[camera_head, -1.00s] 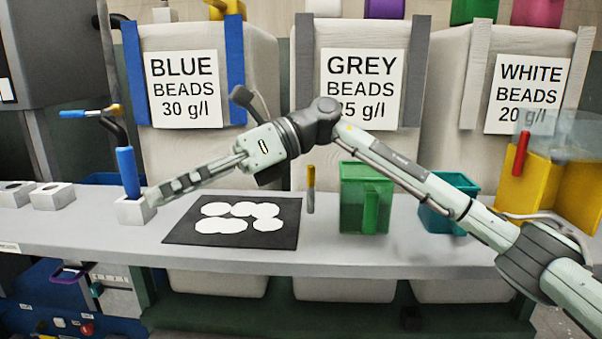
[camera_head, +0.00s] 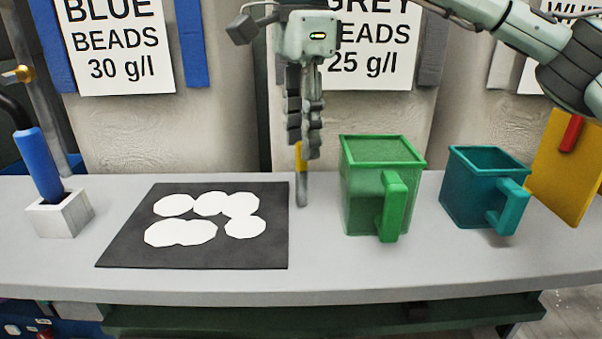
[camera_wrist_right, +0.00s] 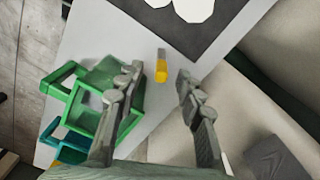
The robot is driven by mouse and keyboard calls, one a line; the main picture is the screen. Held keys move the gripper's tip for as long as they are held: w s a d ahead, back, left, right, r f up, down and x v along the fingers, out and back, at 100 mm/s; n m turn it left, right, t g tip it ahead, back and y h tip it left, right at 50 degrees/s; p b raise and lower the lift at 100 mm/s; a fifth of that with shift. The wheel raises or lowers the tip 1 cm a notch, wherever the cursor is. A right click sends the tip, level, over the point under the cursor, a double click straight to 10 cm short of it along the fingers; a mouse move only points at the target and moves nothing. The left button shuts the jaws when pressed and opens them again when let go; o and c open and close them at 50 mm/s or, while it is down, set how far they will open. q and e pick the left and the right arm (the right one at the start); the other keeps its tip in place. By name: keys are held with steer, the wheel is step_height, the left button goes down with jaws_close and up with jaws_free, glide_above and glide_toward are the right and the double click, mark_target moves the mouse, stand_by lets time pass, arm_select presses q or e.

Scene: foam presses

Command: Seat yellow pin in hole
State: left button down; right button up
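The yellow pin (camera_head: 302,180), with a yellow upper part and a grey lower end, is on the grey bench between the black mat and the green jug. It also shows in the right wrist view (camera_wrist_right: 161,67), between the two fingers and beyond them. My right gripper (camera_head: 304,150) points down over the pin, its fingertips close to the yellow top. Its fingers are spread apart in the right wrist view (camera_wrist_right: 159,80), with nothing held. A white block (camera_head: 62,214) at the left has a blue pin (camera_head: 40,165) standing in it. No empty hole is in view. My left gripper is not in view.
The green jug (camera_head: 365,190) stands just right of the pin, and a teal jug (camera_head: 470,195) farther right. The black mat (camera_head: 130,240) with white discs lies to the left. The bench front (camera_head: 400,265) is clear.

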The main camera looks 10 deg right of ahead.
step_height(320, 180, down, 2)
steer(key=shift+f, duration=0.15)
steer(key=shift+w, duration=0.1)
jaws_close()
stand_by(0.4)
